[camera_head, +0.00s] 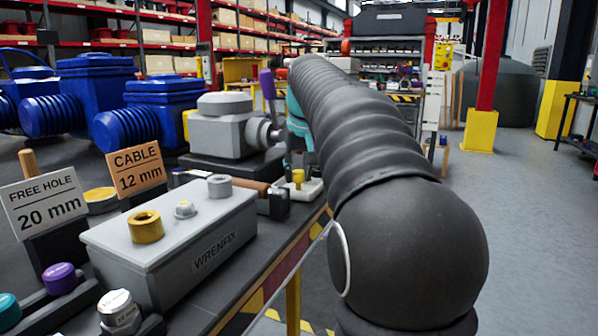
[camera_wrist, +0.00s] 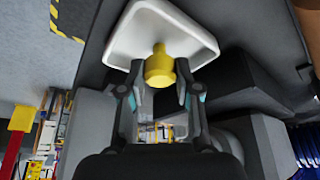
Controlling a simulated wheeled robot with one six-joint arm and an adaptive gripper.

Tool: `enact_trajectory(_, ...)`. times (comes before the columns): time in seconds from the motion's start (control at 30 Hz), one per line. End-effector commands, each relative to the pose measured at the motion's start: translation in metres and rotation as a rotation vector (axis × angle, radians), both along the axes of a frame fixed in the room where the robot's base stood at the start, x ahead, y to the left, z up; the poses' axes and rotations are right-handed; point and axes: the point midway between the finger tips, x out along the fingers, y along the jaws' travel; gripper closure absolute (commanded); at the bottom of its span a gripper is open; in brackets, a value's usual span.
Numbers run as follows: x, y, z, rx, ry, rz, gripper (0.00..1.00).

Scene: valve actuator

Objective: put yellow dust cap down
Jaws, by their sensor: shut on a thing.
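The yellow dust cap (camera_wrist: 159,70) is between the two fingertips of my gripper (camera_wrist: 160,88) in the wrist view; the gripper is shut on it. The cap has a wide body and a narrower stub pointing to the white tray (camera_wrist: 122,45). In the head view the cap (camera_head: 298,176) shows small, over the white tray (camera_head: 313,189) on the bench. I cannot tell whether the cap touches the tray. My arm hides part of the gripper in the head view.
A grey WRENFIX box (camera_head: 185,250) with fittings on its lid stands at the near left. A grey valve actuator (camera_head: 222,130) is behind the tray, to the left. A dark block (camera_head: 279,204) stands close by the tray. Signs stand at the left.

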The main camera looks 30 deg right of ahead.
Motion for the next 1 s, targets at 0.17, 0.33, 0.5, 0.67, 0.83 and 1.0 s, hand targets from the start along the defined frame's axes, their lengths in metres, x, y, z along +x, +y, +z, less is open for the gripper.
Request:
enact_trajectory(0.17, 0.0, 0.0, -0.002, 0.0, 0.0, 0.0, 0.48)
enact_trajectory(0.33, 0.0, 0.0, -0.002, 0.0, 0.0, 0.0, 0.43)
enact_trajectory(0.5, 0.0, 0.0, -0.001, 0.0, 0.0, 0.0, 0.43)
enact_trajectory(0.67, -0.003, 0.001, 0.011, 0.0, -0.001, 0.0, 0.43)
enact_trajectory(0.83, -0.015, 0.004, 0.041, -0.001, -0.003, 0.0, 0.43)
enact_trajectory(1.0, -0.027, 0.007, 0.073, 0.0, -0.002, 0.0, 0.43)
